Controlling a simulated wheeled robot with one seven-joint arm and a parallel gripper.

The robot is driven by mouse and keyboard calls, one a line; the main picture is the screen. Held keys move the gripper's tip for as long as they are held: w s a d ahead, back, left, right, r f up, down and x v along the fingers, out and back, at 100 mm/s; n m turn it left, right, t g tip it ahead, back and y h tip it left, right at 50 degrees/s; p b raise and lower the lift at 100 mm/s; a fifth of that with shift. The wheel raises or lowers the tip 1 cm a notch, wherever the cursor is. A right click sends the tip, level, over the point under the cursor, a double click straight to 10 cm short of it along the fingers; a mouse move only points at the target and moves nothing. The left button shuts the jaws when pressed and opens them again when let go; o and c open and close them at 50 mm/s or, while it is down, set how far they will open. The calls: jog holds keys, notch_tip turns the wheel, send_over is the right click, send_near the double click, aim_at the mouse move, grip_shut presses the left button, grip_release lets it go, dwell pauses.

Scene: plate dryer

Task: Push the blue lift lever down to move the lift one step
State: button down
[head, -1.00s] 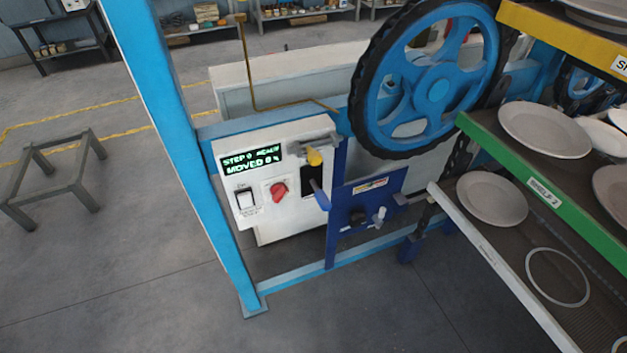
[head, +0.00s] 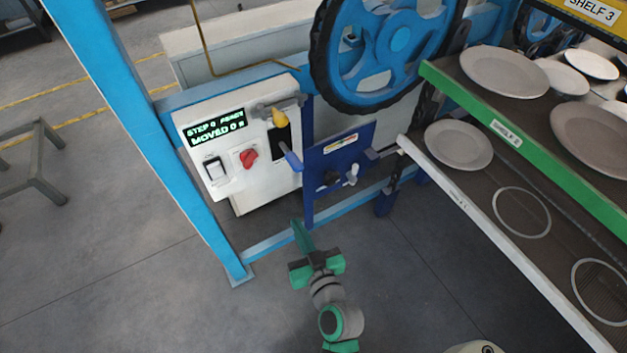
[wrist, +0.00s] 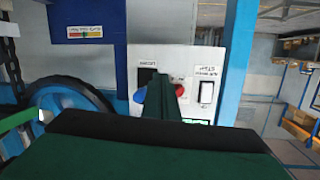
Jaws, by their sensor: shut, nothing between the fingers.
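The blue lift lever (head: 291,160) sticks out from the slot on the right part of the white control box (head: 216,178) in the head view. A yellow knob sits above it. In the wrist view the blue lever tip (wrist: 140,95) shows just left of my fingers, upside down. My gripper (head: 301,230) is shut and empty, below and in front of the box, apart from the lever in the head view. The box display (head: 216,131) shows green text, with "STEP 0" and "MOVED 0" partly legible.
A red knob (head: 249,158) and a black-and-white switch (head: 215,170) are left of the lever. A blue panel (head: 340,160) with a small white handle is right. Shelves with plates (head: 459,145) stand at the right. A blue post (head: 150,140) stands at the left.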

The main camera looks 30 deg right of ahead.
aim_at(294, 158)
jog(key=w+d+r+n+t+y, duration=0.1)
jog(key=w+d+r, duration=0.1)
jog(key=d+r, duration=0.25)
jog(key=w+d+r+n+t+y, duration=0.1)
jog(key=w+d+r+n, duration=0.15)
jog(key=r, duration=0.35)
jog(key=shift+m, duration=0.35)
jog(key=w, duration=1)
jog(key=shift+w+d, duration=0.1)
jog(key=shift+w, duration=0.25)
jog(key=shift+f, duration=0.15)
